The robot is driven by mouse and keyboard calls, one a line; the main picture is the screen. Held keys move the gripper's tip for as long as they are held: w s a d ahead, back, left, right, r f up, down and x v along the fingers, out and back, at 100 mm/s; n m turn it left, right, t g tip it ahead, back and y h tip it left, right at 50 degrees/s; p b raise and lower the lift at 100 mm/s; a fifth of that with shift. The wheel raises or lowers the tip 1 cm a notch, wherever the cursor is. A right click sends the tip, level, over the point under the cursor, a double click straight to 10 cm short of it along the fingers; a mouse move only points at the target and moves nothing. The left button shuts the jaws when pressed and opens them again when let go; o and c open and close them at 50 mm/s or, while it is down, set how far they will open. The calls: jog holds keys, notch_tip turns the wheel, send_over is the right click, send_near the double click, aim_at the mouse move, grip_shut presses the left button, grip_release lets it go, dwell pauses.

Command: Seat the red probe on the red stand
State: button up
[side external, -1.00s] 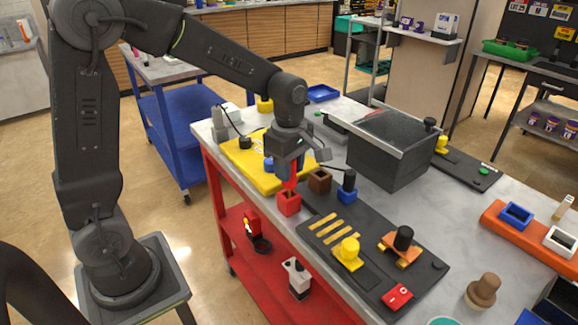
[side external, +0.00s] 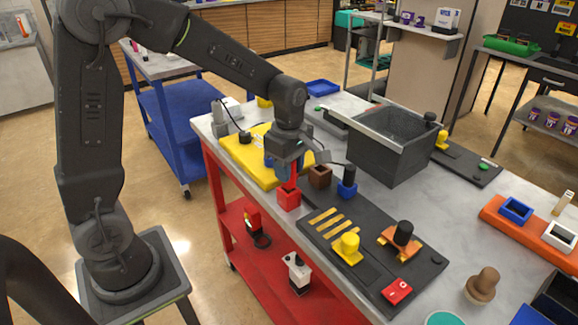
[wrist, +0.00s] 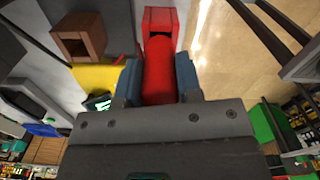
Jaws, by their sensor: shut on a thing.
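The red stand (side external: 288,200) is a small square red block at the table's near left edge, beside the dark board. My gripper (side external: 287,165) is above it, pointing down. It is shut on the red probe (wrist: 158,70), which sits between the two blue-grey fingers in the wrist view. The probe's lower end reaches the stand's top opening, and the stand (wrist: 160,20) shows just beyond the probe's tip in the wrist view. I cannot tell how deep the tip is in the opening.
A brown square holder (side external: 319,176) stands close to the right of the red stand. A blue stand with a black-topped piece (side external: 347,185) is further right. A yellow board (side external: 262,172) lies behind, and a dark grey bin (side external: 392,150) stands at the back right.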

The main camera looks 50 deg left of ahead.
jog(key=shift+f, duration=0.4)
dwell(0.3)
jog(key=o, duration=1)
jog(key=shift+r, duration=4.5)
jog(key=shift+r, duration=0.1)
jog(key=s+d+r+m+t, duration=0.1)
jog(key=s+m+t, duration=0.1)
jog(key=s+m, duration=0.3)
jog(key=s+d+m+t, duration=0.1)
jog(key=s+m, duration=0.5)
jog(key=m, duration=0.2)
jog(key=s+d+r+m+t, duration=0.1)
jog(key=s+m+t, duration=0.1)
jog(key=s+m, duration=0.3)
jog(key=shift+s+d+r+m+t, duration=0.1)
jog(key=shift+s+r+m+t, duration=0.1)
jog(key=shift+m, duration=0.45)
jog(key=shift+s+d+r+m+t, duration=0.1)
jog(key=shift+s+r+m, duration=0.05)
jog(key=shift+m, duration=0.5)
